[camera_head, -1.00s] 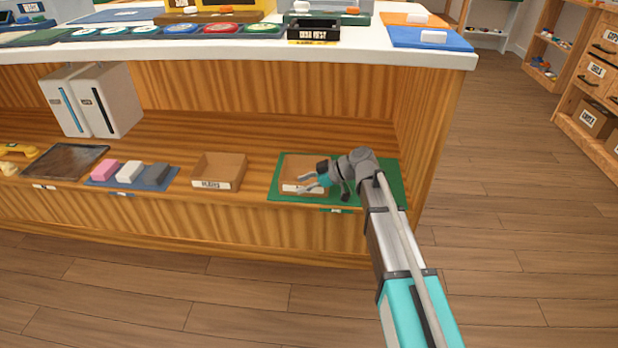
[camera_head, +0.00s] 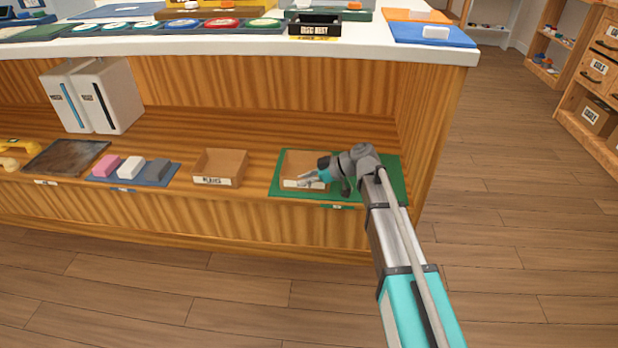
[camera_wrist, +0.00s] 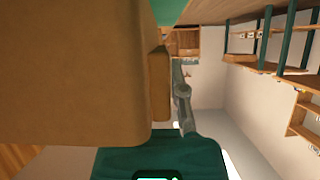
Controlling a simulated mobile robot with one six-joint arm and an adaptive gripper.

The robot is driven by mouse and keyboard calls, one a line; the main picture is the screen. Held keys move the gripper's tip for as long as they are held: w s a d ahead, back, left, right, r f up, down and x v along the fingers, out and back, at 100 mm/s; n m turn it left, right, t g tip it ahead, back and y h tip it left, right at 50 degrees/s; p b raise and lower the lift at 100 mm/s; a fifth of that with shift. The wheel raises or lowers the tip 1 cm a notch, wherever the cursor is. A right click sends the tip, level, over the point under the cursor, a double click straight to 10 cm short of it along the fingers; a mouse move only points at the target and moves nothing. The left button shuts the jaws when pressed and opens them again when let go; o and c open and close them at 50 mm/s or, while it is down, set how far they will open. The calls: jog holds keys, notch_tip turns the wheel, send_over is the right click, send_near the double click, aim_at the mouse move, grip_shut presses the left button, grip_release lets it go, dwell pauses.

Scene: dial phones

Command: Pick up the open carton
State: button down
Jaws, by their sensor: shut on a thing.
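The open carton (camera_head: 296,160) is a brown, open-topped box with a white label on its front. It sits on a green mat (camera_head: 388,182) on the shelf, and I cannot tell whether it is lifted. My gripper (camera_head: 308,179) reaches in from the right and is shut on the carton near its front wall. In the wrist view, the carton's brown side (camera_wrist: 70,75) fills the left, and a grey finger (camera_wrist: 184,95) lies beside a thin brown wall. The other finger is hidden. The gripper covers part of the carton and label.
A similar labelled brown box (camera_head: 219,168) stands left of the mat. Further left are a blue mat with pink, white and grey blocks (camera_head: 131,167), a dark tray (camera_head: 66,158) and two white upright cases (camera_head: 92,97). The white counter (camera_head: 200,49) overhangs the shelf.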

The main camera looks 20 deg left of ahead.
jog(key=shift+r, duration=0.15)
jog(key=shift+r+p, duration=0.95)
jog(key=shift+p, duration=0.15)
jog(key=s+a+r+p, duration=0.5)
jog(key=s+r+p, duration=0.5)
jog(key=s, duration=0.3)
jog(key=shift+a+r+p, duration=0.2)
jog(key=shift+r+p, duration=0.15)
jog(key=shift+r, duration=0.05)
jog(key=shift+r, duration=0.1)
notch_tip(320, 180, up, 8)
jog(key=p, duration=0.8)
jog(key=shift+d, duration=0.1)
